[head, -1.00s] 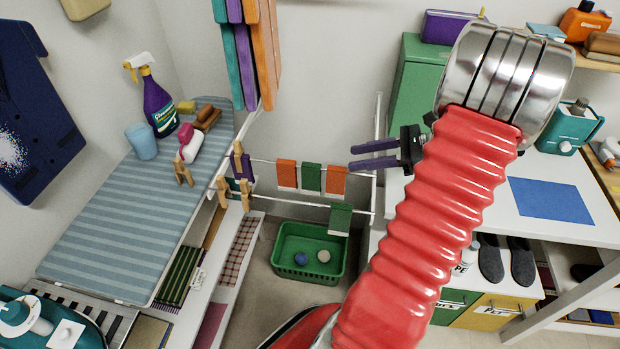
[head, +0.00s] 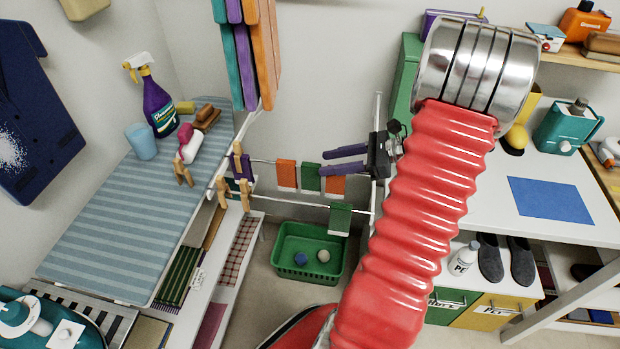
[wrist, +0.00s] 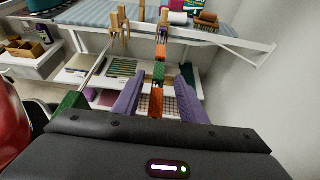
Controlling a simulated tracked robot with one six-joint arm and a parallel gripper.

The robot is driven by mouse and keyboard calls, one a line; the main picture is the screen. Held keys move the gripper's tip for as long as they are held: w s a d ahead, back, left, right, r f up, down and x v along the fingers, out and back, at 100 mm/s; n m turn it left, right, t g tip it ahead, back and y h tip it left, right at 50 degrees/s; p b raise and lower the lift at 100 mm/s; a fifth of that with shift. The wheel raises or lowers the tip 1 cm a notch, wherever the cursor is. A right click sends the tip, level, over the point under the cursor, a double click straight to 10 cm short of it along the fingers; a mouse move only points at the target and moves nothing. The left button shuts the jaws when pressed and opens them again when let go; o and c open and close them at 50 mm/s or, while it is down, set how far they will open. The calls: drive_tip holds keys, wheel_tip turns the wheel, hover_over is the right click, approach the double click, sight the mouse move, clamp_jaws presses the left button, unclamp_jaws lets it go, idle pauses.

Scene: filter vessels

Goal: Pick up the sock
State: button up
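No item can be told for certain as the sock. Small cloths hang on the white drying rack: an orange cloth (head: 286,174), a green cloth (head: 310,177), another orange one (head: 335,184), partly behind my finger, and a lower green one (head: 340,217). A rolled blue ball (head: 300,259) and a pale ball (head: 323,255) lie in the green basket (head: 277,268) below. My gripper (head: 327,160) is open and empty, its purple fingers just above the right-hand cloths. In the wrist view a green cloth (wrist: 158,73) and an orange cloth (wrist: 156,104) show between the fingers.
The striped ironing board (head: 140,220) stands left, with a spray bottle (head: 157,105) and a cup on it. Clothespins (head: 245,194) sit at the rack's left end. A white table (head: 470,185) is right. Colored hanging strips (head: 245,60) are above left.

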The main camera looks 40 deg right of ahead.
sight(315, 165)
drive_tip(key=x, duration=0.4)
drive_tip(key=shift+a, duration=0.1)
drive_tip(key=shift+c, duration=0.2)
clamp_jaws()
idle(0.5)
